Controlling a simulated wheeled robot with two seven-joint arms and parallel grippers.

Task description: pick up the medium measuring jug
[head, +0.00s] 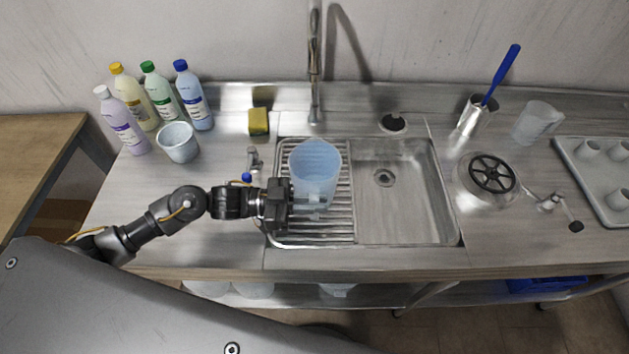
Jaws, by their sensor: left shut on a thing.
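A translucent blue measuring jug (315,165) stands upright over the ribbed drainer beside the sink. My left gripper (303,200) reaches in from the left and is shut on the lower part of this jug. I cannot tell whether the jug touches the drainer or is just above it. Another clear jug (537,121) stands at the back right of the counter. My right gripper does not show.
Several detergent bottles (122,122) and a light blue cup (178,142) stand at the back left. A yellow sponge (259,121) lies by the tap (315,70). The sink basin (400,205) is empty. A round vessel with a black wheel (490,175) and a tray (590,185) are at right.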

